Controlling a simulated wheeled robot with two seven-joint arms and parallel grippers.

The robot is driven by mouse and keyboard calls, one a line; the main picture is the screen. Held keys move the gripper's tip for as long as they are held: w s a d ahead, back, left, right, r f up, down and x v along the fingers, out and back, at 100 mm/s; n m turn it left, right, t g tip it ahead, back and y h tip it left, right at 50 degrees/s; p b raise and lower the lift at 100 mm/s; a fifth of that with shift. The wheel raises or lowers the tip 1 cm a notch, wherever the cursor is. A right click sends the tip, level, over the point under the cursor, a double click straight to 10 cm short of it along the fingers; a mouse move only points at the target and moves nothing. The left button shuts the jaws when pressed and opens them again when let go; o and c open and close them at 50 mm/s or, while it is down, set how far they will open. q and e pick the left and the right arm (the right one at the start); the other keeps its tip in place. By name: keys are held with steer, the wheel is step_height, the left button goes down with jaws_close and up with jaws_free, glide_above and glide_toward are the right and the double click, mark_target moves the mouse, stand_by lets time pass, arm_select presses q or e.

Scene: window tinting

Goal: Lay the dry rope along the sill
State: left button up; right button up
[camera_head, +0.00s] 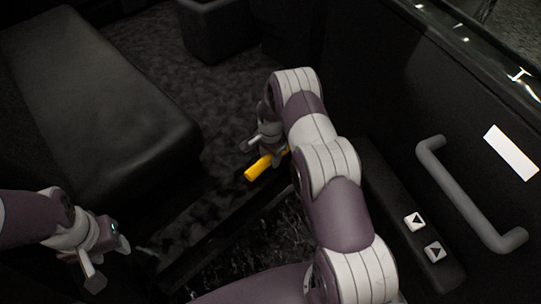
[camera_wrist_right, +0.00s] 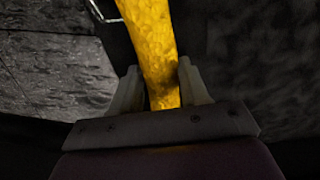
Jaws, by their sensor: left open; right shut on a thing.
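A yellow length (camera_head: 258,168), which looks like the rope, is held in my right gripper (camera_head: 264,150) above the dark footwell. In the right wrist view the yellow rope (camera_wrist_right: 155,50) passes between the two fingers of my right gripper (camera_wrist_right: 155,95), which are shut on it. Part of the rope is hidden behind my right arm in the head view. The glossy window edge (camera_head: 465,40), likely the sill, runs along the upper right, apart from the rope. My left gripper (camera_head: 110,262) is open and empty at the lower left.
A dark seat (camera_head: 90,100) fills the left. The door panel on the right carries a grey pull handle (camera_head: 470,195), two arrow buttons (camera_head: 424,235) and a white label (camera_head: 511,153). A dark strip (camera_head: 215,240) crosses the floor below. My right arm covers the middle.

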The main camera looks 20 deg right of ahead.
steer(key=o, duration=1.2)
step_height(320, 180, up, 13)
steer(key=p, duration=0.4)
steer(key=shift+f, duration=0.2)
